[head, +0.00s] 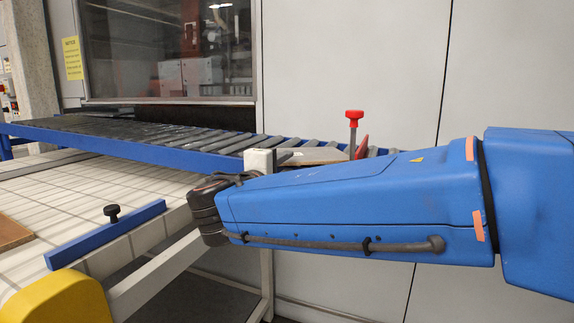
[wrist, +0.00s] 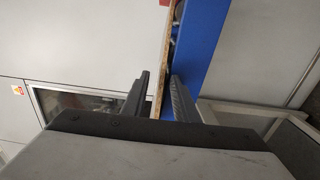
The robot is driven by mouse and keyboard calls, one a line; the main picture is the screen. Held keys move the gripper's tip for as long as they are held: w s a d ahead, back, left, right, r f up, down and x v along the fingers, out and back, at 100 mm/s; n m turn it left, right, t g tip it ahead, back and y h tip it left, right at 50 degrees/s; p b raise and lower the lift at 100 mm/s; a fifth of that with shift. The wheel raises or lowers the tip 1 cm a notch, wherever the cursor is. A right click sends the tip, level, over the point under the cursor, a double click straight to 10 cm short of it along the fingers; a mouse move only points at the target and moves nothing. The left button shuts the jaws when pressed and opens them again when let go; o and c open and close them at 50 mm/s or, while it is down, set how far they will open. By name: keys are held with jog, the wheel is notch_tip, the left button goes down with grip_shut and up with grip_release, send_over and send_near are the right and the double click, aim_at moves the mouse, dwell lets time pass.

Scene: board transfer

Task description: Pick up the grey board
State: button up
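The board (head: 315,156), with a pale grey top and a tan edge, lies at the near right part of the roller conveyor in the head view, partly hidden behind my arm. In the wrist view its tan edge (wrist: 163,60) shows as a narrow strip running between the two dark fingers of my gripper (wrist: 160,78). The fingers stand apart, one on each side of the strip, with small gaps that seem to remain.
The roller conveyor (head: 165,136) has blue rails; one blue rail (wrist: 202,40) runs close beside the right finger. A red-topped post (head: 354,130) stands by the board. A white slatted table (head: 95,190) carries a brown board (head: 12,232) and a blue bar (head: 105,234) with a black knob.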

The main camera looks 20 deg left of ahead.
jog(key=shift+c, duration=0.6)
grip_shut()
notch_tip(320, 180, up, 2)
jog(key=shift+r, duration=0.25)
jog(key=s+r, duration=0.2)
jog(key=s, duration=0.5)
jog(key=s+a+r, duration=0.1)
jog(key=s+r, duration=0.2)
jog(key=s, duration=0.4)
jog(key=shift+w+a, duration=0.15)
jog(key=shift+w, duration=0.05)
